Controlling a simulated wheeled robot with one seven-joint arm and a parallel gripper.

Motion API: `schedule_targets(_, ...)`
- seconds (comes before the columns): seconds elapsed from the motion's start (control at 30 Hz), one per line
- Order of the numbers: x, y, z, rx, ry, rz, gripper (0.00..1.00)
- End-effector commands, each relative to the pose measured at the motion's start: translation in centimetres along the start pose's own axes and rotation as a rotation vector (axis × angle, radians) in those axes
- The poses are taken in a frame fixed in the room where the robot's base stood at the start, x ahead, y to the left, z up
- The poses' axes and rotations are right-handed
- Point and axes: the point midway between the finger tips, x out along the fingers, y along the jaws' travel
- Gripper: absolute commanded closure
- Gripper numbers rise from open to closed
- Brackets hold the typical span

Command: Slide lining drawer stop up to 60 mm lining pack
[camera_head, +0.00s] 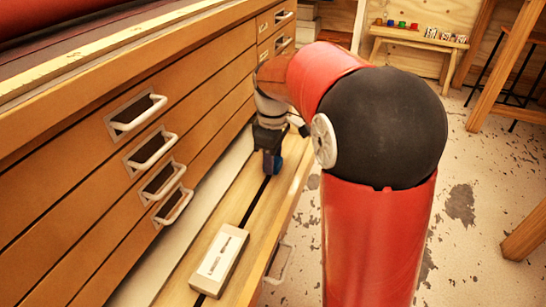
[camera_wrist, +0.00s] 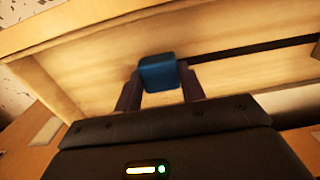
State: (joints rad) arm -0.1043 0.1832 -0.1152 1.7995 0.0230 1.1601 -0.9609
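The drawer stop is a small blue block (camera_wrist: 159,73), seen in the wrist view between the two fingers of my gripper (camera_wrist: 160,88). The fingers flank it closely on both sides and appear shut on it. In the head view my gripper (camera_head: 268,158) points down over the far part of the open drawer, and a bit of the blue stop (camera_head: 278,164) shows there on the line of the dark slot. The lining pack, a pale box with dark print (camera_head: 221,258), lies across the slot at the near end, well apart from the stop.
The open drawer (camera_head: 247,190) has a wooden floor with a dark lengthwise slot (camera_head: 252,207); the slot between stop and pack is clear. Closed drawers with white handles (camera_head: 150,150) rise on the left. A bench with small coloured items (camera_head: 417,40) stands far back.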

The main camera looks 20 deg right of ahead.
Motion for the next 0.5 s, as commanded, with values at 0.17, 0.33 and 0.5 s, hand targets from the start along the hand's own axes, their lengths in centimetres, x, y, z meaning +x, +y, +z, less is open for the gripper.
schedule_targets(0.17, 0.0, 0.0, 0.0, 0.0, 0.0, 0.0, 0.93)
schedule_targets(0.33, 0.0, -0.3, 0.0, -0.001, 0.001, 0.0, 1.0)
schedule_targets(0.5, 0.0, -3.5, -0.1, -0.003, 0.003, 0.0, 1.0)
